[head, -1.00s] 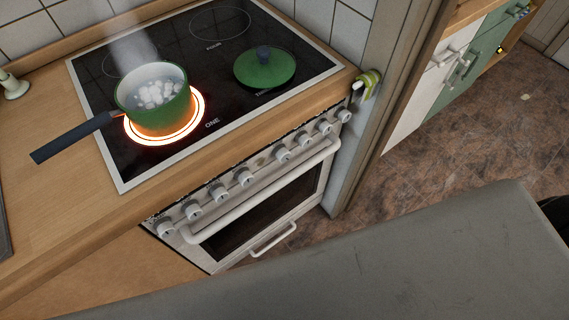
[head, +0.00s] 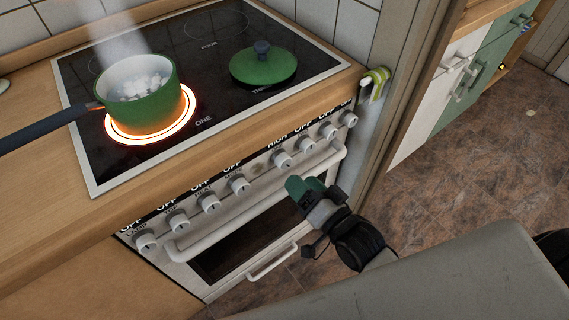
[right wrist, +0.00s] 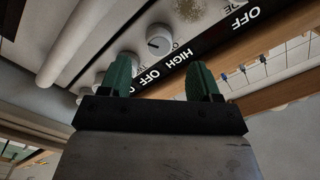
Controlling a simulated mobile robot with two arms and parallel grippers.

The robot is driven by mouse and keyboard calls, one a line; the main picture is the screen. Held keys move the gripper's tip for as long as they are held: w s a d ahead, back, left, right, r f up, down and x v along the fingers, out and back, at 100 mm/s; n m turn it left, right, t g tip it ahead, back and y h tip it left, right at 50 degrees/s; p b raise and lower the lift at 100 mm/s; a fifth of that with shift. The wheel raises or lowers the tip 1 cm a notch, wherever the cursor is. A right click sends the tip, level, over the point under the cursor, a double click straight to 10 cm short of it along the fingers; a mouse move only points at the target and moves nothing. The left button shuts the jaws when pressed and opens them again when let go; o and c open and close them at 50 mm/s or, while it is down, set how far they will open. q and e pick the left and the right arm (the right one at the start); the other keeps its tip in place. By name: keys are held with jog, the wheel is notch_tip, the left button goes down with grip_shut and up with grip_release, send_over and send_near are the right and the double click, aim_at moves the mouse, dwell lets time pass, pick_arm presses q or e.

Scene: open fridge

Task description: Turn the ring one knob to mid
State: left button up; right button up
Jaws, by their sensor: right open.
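The ring ONE (head: 190,127) glows orange under a green pot on the black cooktop. The oven front carries a row of white knobs, and one knob (head: 281,160) stands below the label HIGH, while most other readable knob labels say OFF. My right gripper (head: 303,188), with green fingertips, is open and empty in front of the oven handle, below and right of that knob. In the right wrist view my open gripper (right wrist: 160,78) points toward the panel; a white knob (right wrist: 160,40) shows beyond the fingers near the HIGH label. My left gripper is not in view.
The green pot (head: 140,105) steams, its dark handle reaching left. A green lid (head: 263,68) rests on the right of the cooktop. The oven handle (head: 255,200) runs just below the knobs.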

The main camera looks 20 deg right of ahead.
aim_at(286, 166)
jog(key=x, duration=0.7)
jog(key=shift+f, duration=0.1)
jog(key=c, duration=0.9)
